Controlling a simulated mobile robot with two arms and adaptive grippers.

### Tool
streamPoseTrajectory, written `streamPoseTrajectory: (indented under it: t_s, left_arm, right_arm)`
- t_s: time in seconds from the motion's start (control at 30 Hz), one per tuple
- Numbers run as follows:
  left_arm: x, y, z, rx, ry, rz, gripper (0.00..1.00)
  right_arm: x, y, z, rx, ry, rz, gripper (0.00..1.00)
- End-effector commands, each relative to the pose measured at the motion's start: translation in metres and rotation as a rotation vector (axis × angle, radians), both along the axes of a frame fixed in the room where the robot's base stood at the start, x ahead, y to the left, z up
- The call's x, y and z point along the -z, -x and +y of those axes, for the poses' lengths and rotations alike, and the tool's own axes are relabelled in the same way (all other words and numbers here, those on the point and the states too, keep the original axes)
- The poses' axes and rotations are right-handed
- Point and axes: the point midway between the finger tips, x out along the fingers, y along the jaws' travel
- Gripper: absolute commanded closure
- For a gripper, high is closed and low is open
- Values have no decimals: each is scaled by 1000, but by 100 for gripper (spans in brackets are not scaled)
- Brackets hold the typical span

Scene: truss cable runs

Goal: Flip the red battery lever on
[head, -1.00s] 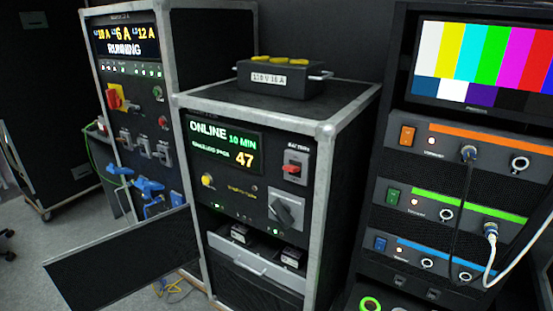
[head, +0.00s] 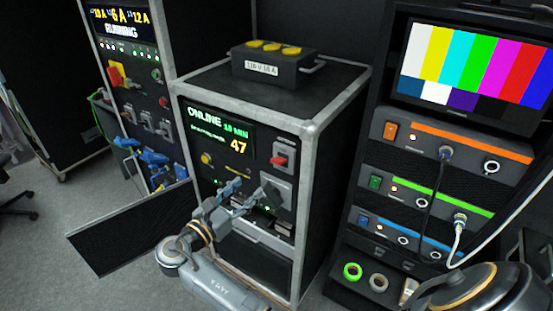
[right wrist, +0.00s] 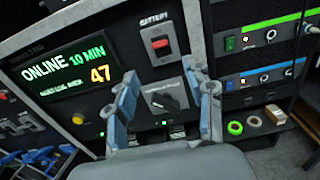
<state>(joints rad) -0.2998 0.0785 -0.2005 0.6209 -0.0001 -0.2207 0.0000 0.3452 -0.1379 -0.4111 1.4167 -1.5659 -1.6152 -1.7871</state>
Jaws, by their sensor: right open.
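The red battery lever (head: 279,160) sits in a small plate at the upper right of the middle cabinet's front panel. It also shows in the right wrist view (right wrist: 159,43), under a "BATTERY" label. My right gripper (head: 251,188) is open and empty in front of this panel, below and left of the lever. In the right wrist view its two fingers (right wrist: 160,82) are spread, with the lever above and between them. No contact with the lever shows. My left gripper is not in view.
A display (head: 221,133) reads "ONLINE 10 MIN 47", with a yellow button (head: 206,158) below it. A black box (head: 271,65) stands on the cabinet. An open door panel (head: 130,228) juts out left. The right rack (head: 445,175) carries cables.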

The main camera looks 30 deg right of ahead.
Motion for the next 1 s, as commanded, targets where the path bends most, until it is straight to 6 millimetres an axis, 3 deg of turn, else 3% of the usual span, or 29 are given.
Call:
streamPoseTrajectory:
  t_s: [0.6,0.8,1.0]
  left_arm:
    - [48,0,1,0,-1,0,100]
    - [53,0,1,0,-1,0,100]
    - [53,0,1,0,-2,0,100]
  right_arm:
    - [5,-44,-106,-2,0,-1,47]
    - [4,-50,-121,-3,-3,1,47]
    - [2,-51,-123,-3,-3,1,47]
